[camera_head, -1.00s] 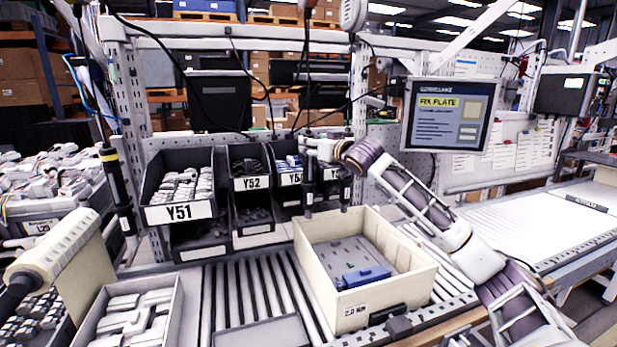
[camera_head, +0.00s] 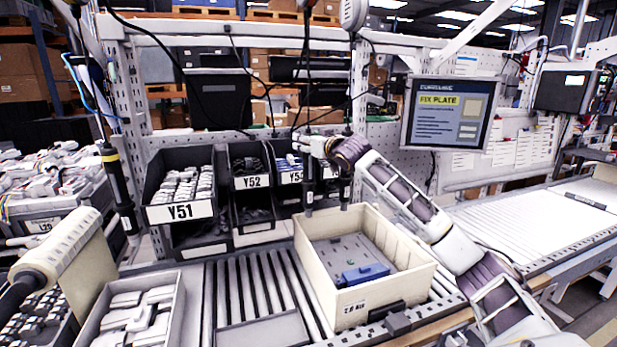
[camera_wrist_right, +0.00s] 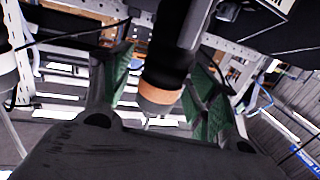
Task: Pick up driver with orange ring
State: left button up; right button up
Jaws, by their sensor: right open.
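The driver with the orange ring (camera_wrist_right: 160,97) hangs in the right wrist view, with a dark body and an orange band near its lower end. My right gripper (camera_wrist_right: 164,80) is open, with one green-padded finger on each side of the driver. I cannot tell whether either pad touches it. In the head view my right gripper (camera_head: 312,146) is at the upper part of two dark hanging drivers, a left one (camera_head: 308,186) and a right one (camera_head: 345,188). The orange ring cannot be made out there. My left gripper is not in view.
A cream crate (camera_head: 365,305) with a grey plate and blue part stands on the rollers below. Bins such as Y51 (camera_head: 180,212) are behind. A yellow-banded driver (camera_head: 113,175) hangs at the left. Another tool (camera_wrist_right: 6,65) edges into the wrist view.

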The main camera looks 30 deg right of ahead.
jog(key=c, duration=1.1)
grip_shut()
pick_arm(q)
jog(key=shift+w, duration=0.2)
pick_arm(e)
jog(key=shift+r, duration=0.1)
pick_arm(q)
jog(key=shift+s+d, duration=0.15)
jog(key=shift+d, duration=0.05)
pick_arm(e)
jog(key=shift+r, duration=0.15)
jog(key=shift+r, duration=4.8)
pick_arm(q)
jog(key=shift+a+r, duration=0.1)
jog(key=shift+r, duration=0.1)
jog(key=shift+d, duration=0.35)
